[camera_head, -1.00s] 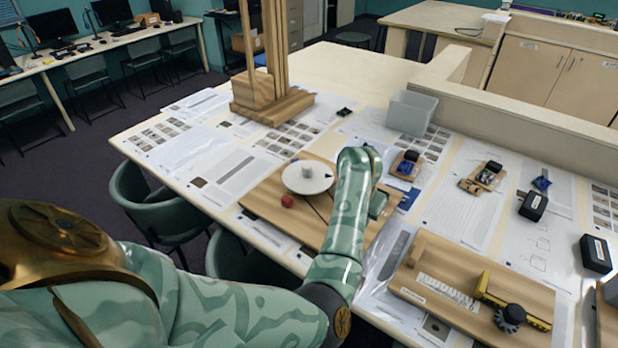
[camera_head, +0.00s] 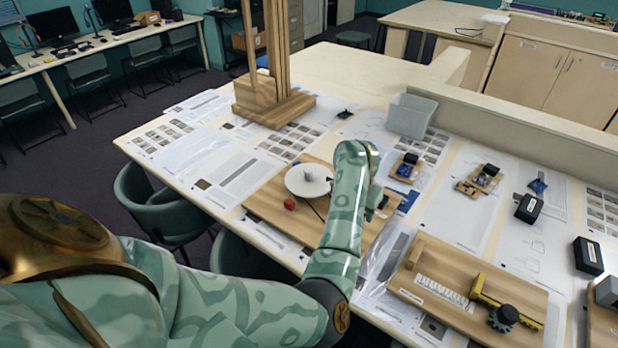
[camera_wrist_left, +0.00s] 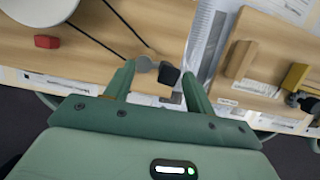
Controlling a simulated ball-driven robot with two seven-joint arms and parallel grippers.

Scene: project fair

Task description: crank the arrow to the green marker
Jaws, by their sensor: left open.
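A wooden board (camera_head: 268,214) on the table carries a white disc (camera_head: 296,187) with a small dark pointer at its right edge. A red block (camera_head: 290,203) sits beside the disc; it also shows in the left wrist view (camera_wrist_left: 47,42). Two dark belt lines run from the disc toward a crank with a grey hub and a black knob (camera_wrist_left: 169,74). My left gripper (camera_wrist_left: 158,74) is open, with the crank knob between or just beyond its fingertips; contact cannot be told. In the head view my forearm hides the crank. I cannot make out a green marker. My right gripper is not in view.
A wooden tower (camera_head: 272,106) stands behind, and a grey bin (camera_head: 411,116) sits by the low partition. Papers and small black devices cover much of the table.

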